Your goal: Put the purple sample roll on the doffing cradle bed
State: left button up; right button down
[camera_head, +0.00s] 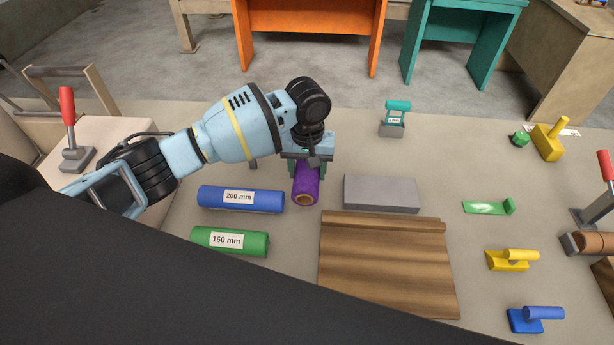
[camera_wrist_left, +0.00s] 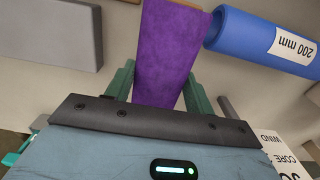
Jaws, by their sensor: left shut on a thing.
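The purple sample roll (camera_head: 307,184) is a short purple cylinder with a brown core showing at its near end. My left gripper (camera_head: 306,163) is shut on its far part from above. The left wrist view shows the purple roll (camera_wrist_left: 168,48) between the two green fingers of the left gripper (camera_wrist_left: 160,90). I cannot tell whether the roll touches the table. A brown wooden bed (camera_head: 388,265) with a raised back strip lies to the near right of the roll; I cannot tell if this is the doffing cradle bed. My right gripper is not in view.
A blue 200 mm roll (camera_head: 265,200) and a green 160 mm roll (camera_head: 252,244) lie left of the purple roll. A grey block (camera_head: 381,194) lies to its right. A teal-topped piece (camera_head: 393,118) stands behind. Small yellow, green and blue tools lie farther right.

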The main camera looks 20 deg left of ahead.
pick_arm(q)
jog(key=shift+f, duration=1.55)
jog(key=shift+f, duration=0.15)
jog(key=o, duration=1.2)
jog(key=shift+c, duration=0.2)
notch_tip(320, 180, up, 12)
jog(key=shift+r, duration=0.15)
jog(key=shift+o, duration=0.2)
